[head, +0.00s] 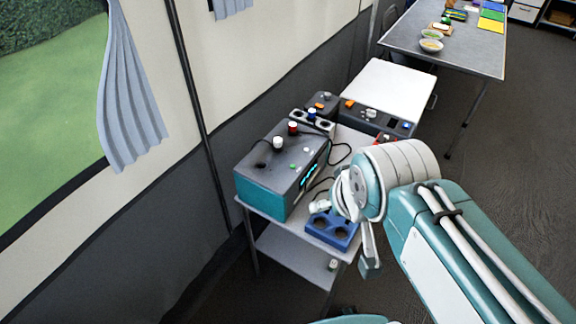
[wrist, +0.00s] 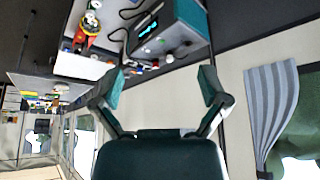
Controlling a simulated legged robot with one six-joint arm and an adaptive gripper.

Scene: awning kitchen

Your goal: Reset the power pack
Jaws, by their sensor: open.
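The power pack (head: 262,194), as I take it, is a grey-topped teal box with a white knob, a red knob and small green and white buttons on top. Cyan light strips glow on its right side, and black cables run beside it. It stands on a small white cart. In the wrist view the box (wrist: 183,17) is at the top, seen at a turned angle, with its cyan display showing. My gripper (head: 343,237) is open and empty at the cart's front right, right of the box and apart from it. Its two spread fingers show in the wrist view (wrist: 162,84).
A blue tray with round holes (head: 332,231) lies on the cart (head: 296,231) near my gripper. Dark boxes with knobs (head: 372,119) stand behind the pack. A white table (head: 394,86) and a grey table with bowls (head: 465,45) are farther back. The tent wall closes off the left.

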